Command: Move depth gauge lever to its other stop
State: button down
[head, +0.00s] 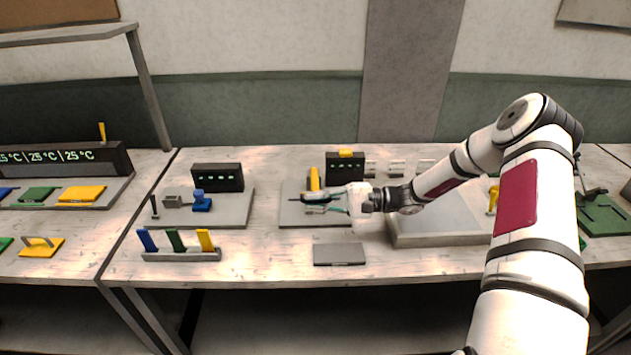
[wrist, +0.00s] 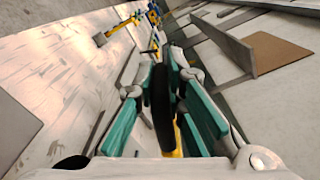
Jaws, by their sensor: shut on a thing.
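My gripper (head: 322,203) reaches in from the right, low over the middle grey plate (head: 301,220). In the wrist view, its teal fingers (wrist: 165,82) are closed around a dark, elongated lever handle (wrist: 162,108), apparently the depth gauge lever. A yellow part (wrist: 178,138) shows just beside the handle. In the head view, a yellow upright piece (head: 314,180) stands just behind the gripper, and the fingers hide most of the lever. The lever's pivot and stops cannot be made out. A dark display box (head: 345,168) with a yellow top and green marks stands behind the plate.
A left plate (head: 232,215) carries a blue knob piece (head: 201,202) and a grey block. Blue, green and yellow tabs stand in a rack (head: 181,256) at the front. A flat grey pad (head: 339,254) lies before my gripper. A grey tray (head: 440,240) sits under my arm.

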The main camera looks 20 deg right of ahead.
jog(key=shift+n, duration=0.3)
jog(key=shift+s+a+f, duration=0.1)
jog(key=shift+s+f, duration=0.1)
jog(key=shift+f, duration=1)
jog(key=shift+s+f, duration=0.15)
jog(key=shift+f, duration=1.05)
jog(key=c, duration=1.6)
grip_release()
jog(key=shift+c, duration=0.2)
jog(key=v, duration=1.2)
jog(key=shift+r, duration=0.1)
